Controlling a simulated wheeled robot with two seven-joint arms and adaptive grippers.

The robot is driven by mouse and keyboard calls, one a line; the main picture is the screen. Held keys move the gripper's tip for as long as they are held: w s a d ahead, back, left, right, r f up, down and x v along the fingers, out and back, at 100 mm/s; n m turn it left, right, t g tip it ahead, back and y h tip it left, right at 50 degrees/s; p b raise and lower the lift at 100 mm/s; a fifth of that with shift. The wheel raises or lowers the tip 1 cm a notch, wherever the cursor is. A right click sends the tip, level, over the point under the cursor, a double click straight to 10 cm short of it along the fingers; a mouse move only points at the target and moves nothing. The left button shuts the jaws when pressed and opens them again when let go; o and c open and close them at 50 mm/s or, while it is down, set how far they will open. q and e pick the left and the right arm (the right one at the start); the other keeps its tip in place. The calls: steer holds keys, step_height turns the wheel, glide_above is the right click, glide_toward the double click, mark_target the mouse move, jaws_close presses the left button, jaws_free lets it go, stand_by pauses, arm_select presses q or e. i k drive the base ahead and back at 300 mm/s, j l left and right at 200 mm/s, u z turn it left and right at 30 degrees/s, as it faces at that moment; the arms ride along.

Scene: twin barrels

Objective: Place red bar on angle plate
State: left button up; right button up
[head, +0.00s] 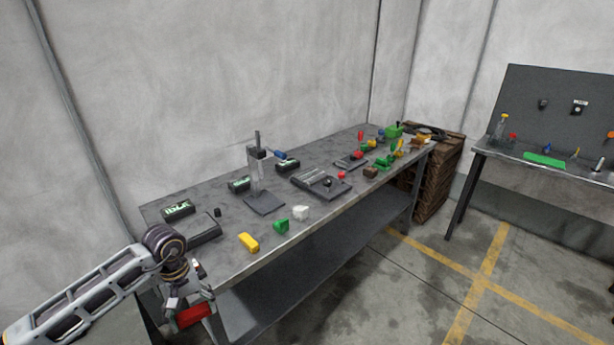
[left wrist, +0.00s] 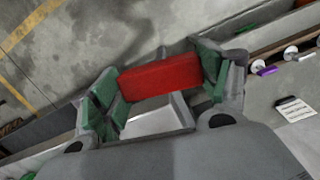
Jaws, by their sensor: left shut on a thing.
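The red bar (head: 194,316) is held in my left gripper (head: 192,306), off the front left corner of the workbench and in front of its edge. In the left wrist view the red bar (left wrist: 160,78) lies crosswise between the green-padded fingers of the gripper (left wrist: 163,82), which are shut on its ends. A low dark grey block (head: 200,233) lies on the left end of the bench; it may be the angle plate, but its shape is too small to tell. My right gripper is not in view.
The floor (head: 400,290) to the right is clear.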

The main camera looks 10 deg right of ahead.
mark_target(313, 175)
steer(key=u, duration=0.5)
steer(key=l+u, duration=0.1)
steer(key=u, duration=0.4)
steer(key=i+l+u, duration=0.1)
steer(key=u, duration=0.9)
steer(key=l+u, duration=0.1)
steer(key=u, duration=0.9)
steer(key=l+u, duration=0.1)
steer(key=u, duration=0.4)
steer(key=k+u, duration=0.1)
steer(key=u, duration=0.4)
steer(key=k+l+u, duration=0.1)
steer(key=u, duration=0.3)
steer(key=k, duration=0.05)
